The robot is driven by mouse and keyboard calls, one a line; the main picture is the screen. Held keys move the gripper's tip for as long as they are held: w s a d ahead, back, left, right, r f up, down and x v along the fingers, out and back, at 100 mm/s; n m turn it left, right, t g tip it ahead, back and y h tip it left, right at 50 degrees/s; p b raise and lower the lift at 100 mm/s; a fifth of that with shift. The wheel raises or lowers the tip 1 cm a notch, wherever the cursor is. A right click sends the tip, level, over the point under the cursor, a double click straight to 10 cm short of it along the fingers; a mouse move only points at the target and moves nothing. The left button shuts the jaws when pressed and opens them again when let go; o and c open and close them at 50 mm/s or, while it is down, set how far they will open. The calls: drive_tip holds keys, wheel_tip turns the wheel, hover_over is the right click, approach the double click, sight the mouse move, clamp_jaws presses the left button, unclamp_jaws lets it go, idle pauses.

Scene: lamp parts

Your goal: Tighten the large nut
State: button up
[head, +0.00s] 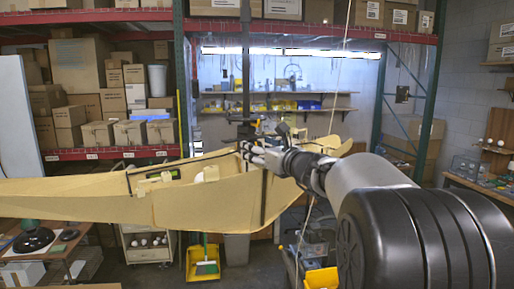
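A long tan, wing-shaped lamp body (110,200) hangs across the middle of the head view, with a dark vertical rod (246,70) rising from its centre. My arm reaches in from the lower right. My gripper (247,148) is at the centre of the lamp body, close to the foot of the rod. Dark fittings (246,131) are clustered there. I cannot pick out the large nut among them. The gripper is too small and overlapped to show whether its fingers are open or shut, or whether they touch anything.
Red-beamed shelves with cardboard boxes (80,65) stand at the left. A work table (75,240) with a dark dome is at the lower left. A cart (150,245), a yellow dustpan (203,262) and a grey bin (237,248) stand below the lamp. A thin cord (340,65) hangs near my arm.

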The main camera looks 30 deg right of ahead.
drive_tip(key=shift+c, duration=0.5)
drive_tip(key=c, duration=1)
drive_tip(key=shift+f+n+b, duration=0.1)
drive_tip(key=shift+n+b, duration=0.2)
drive_tip(key=shift+b, duration=0.2)
drive_tip(key=n+b, duration=0.6)
drive_tip(key=b, duration=0.1)
drive_tip(key=shift+a, duration=0.15)
